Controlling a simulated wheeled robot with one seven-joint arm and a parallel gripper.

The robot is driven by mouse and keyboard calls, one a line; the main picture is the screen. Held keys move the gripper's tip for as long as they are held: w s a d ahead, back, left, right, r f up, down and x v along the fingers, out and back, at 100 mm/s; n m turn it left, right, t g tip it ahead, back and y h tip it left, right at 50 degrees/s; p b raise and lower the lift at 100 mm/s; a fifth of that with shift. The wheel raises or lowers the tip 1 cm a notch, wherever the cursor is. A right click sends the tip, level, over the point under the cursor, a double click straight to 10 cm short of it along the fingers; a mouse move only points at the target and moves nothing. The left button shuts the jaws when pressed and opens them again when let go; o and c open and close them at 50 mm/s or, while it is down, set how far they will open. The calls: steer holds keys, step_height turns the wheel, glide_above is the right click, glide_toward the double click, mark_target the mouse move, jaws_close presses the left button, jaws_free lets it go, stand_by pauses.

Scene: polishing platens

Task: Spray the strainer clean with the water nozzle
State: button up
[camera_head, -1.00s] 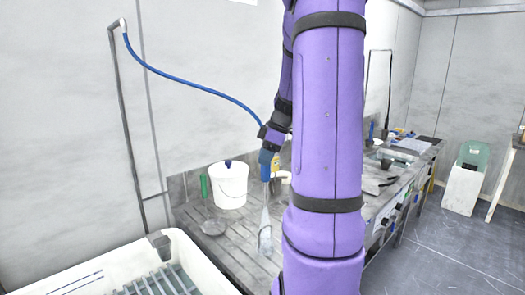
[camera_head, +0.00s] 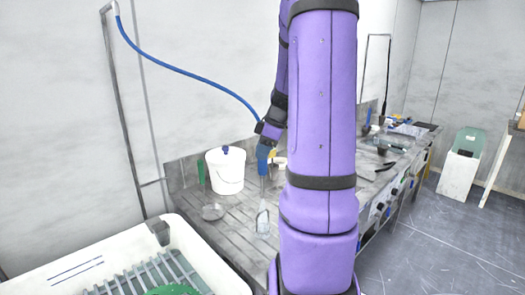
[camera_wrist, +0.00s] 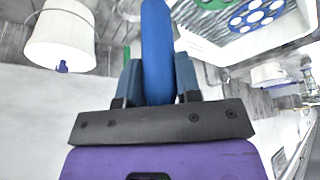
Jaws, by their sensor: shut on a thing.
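My gripper (camera_head: 268,140) is shut on the blue water nozzle (camera_head: 263,160), which points down over the slatted grey counter (camera_head: 235,235). In the wrist view the nozzle (camera_wrist: 157,45) stands between the two fingers of my gripper (camera_wrist: 158,85). A pale, see-through shape (camera_head: 262,222) shows below the nozzle; I cannot tell if it is water, a clear vessel or both. A small round grey thing (camera_head: 212,212) lies on the counter to the left. It may be the strainer, but it is too small to be sure.
A blue hose (camera_head: 185,72) runs from a wall pipe (camera_head: 122,120) to the nozzle. A white bucket (camera_head: 226,172) stands behind on the counter. A white tub (camera_head: 120,243) with a slatted rack and a green thing (camera_head: 172,290) fills the lower left. Open floor lies right.

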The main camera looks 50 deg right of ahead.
stand_by(0.4)
steer(key=shift+r, duration=2.6)
steer(key=shift+r, duration=1.95)
steer(key=w+d, duration=0.2)
steer(key=w, duration=1)
steer(key=w+d, duration=0.3)
steer(key=w, duration=1)
steer(key=shift+w, duration=0.15)
